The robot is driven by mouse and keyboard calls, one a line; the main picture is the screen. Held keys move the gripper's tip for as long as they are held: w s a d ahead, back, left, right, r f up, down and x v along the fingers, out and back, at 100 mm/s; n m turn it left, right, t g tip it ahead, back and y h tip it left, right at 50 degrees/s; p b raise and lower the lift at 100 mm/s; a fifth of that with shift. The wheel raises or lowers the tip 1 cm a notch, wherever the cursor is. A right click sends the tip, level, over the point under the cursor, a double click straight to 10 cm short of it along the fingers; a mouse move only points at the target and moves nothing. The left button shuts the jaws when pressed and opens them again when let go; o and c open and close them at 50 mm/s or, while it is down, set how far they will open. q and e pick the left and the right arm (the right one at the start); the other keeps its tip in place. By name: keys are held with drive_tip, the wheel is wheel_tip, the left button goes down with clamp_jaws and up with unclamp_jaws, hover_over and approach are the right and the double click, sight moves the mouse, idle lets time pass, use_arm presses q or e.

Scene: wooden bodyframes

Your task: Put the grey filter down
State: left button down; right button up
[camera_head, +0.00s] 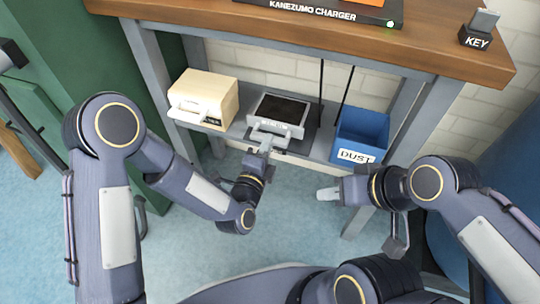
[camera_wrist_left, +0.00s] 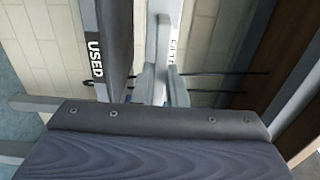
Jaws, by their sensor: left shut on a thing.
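The grey filter (camera_head: 278,111) is a shallow grey tray with a dark top, at the middle of the lower shelf in the head view. My left gripper (camera_head: 266,138) is shut on its front handle. In the left wrist view the filter (camera_wrist_left: 165,22) is seen edge-on with a partly hidden white label, between the fingers (camera_wrist_left: 163,88) of my left gripper. A narrow gap shows between it and the dark panel marked USED (camera_wrist_left: 95,50), so it seems held just off the shelf. My right gripper (camera_head: 328,193) is right of it, in front of the shelf; its opening is unclear.
On the lower shelf (camera_head: 237,131), a cream box (camera_head: 203,97) stands left of the filter and a blue DUST bin (camera_head: 361,135) right. Two thin black rods stand behind. The wooden worktop (camera_head: 300,32) overhangs, bearing a charger (camera_head: 330,10) and KEY block (camera_head: 477,38).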

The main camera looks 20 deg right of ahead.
use_arm(q)
drive_tip(key=shift+w+d+f, duration=0.15)
drive_tip(key=shift+d+f, duration=0.15)
drive_tip(key=shift+f, duration=0.15)
wheel_tip(320, 180, down, 3)
drive_tip(key=shift+d+f+b, duration=0.1)
drive_tip(key=shift+d+b, duration=0.05)
drive_tip(key=shift+b, duration=0.55)
drive_tip(key=shift+f, duration=0.15)
drive_tip(key=c, duration=1.5)
unclamp_jaws()
drive_tip(key=shift+o, duration=0.2)
